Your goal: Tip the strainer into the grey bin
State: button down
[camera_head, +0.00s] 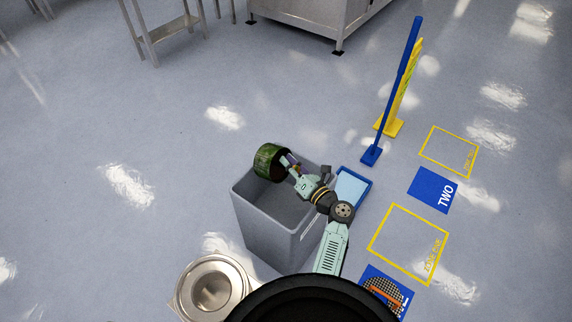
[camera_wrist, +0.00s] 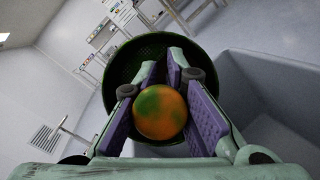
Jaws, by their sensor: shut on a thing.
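The strainer (camera_head: 271,161) is a dark green, round basket, held tilted over the far edge of the grey bin. In the wrist view its mesh basket (camera_wrist: 122,68) lies beyond the fingers. My gripper (camera_head: 291,165) is shut on the strainer. A rounded orange and green thing (camera_wrist: 160,111) shows between the purple finger pads; I cannot tell whether it is the handle's end. The grey bin (camera_head: 255,228) stands open below, and its wall (camera_wrist: 270,85) shows at right in the wrist view. The part of the bin's inside that I see looks empty.
A steel vessel (camera_head: 184,291) stands left of the bin's near side. A blue tray (camera_head: 366,187) lies right of the bin. A blue post (camera_head: 391,95) and a yellow stand (camera_head: 399,98) rise behind it. A round mesh (camera_head: 390,287) lies on a blue mat. Floor at left is clear.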

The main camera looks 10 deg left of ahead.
jog(key=shift+s+d+f+m+t+y+b, duration=0.2)
jog(key=shift+d+t+y+b, duration=0.25)
jog(key=shift+b, duration=0.9)
jog(key=shift+s+d+f+m+t+y+b, duration=0.1)
jog(key=shift+d+m+t+y+b, duration=0.3)
jog(key=shift+b, duration=0.95)
